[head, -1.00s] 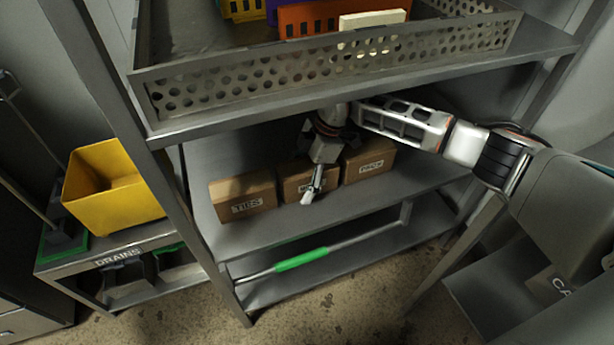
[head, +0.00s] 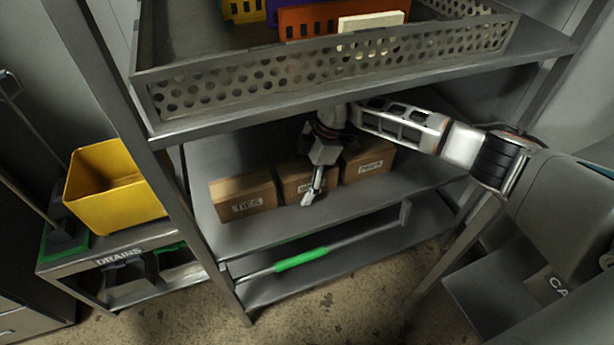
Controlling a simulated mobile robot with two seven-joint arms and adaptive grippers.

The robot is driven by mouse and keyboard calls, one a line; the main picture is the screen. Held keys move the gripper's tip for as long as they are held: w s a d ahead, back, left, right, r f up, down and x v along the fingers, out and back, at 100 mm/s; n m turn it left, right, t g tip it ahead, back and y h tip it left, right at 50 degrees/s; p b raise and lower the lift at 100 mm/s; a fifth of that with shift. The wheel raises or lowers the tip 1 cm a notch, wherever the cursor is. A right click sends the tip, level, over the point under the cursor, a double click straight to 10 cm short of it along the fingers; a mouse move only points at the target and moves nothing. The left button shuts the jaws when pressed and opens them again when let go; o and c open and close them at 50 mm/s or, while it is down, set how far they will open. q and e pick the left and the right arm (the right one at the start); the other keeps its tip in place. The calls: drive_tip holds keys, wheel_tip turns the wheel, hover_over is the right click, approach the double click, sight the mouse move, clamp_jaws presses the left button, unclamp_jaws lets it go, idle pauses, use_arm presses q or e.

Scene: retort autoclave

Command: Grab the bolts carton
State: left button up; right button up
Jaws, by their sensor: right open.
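Three brown cartons stand in a row on the middle shelf in the head view. The left carton (head: 243,193) is labelled TIES. The middle carton (head: 292,185) is partly hidden behind my right gripper (head: 308,199), and its label cannot be read in full. The right carton (head: 369,162) appears to read PACK. No label reading bolts can be made out. My right gripper is open, pointing down at the front of the middle carton; whether it touches the carton cannot be told. My left gripper is not in view.
A perforated metal tray (head: 330,71) with coloured items sits on the shelf above, close over my right arm. A green-gripped bar (head: 300,260) lies on the shelf below. A yellow bin (head: 110,186) stands at left. Shelf posts flank the cartons.

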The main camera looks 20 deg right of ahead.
drive_tip(key=c, duration=1.5)
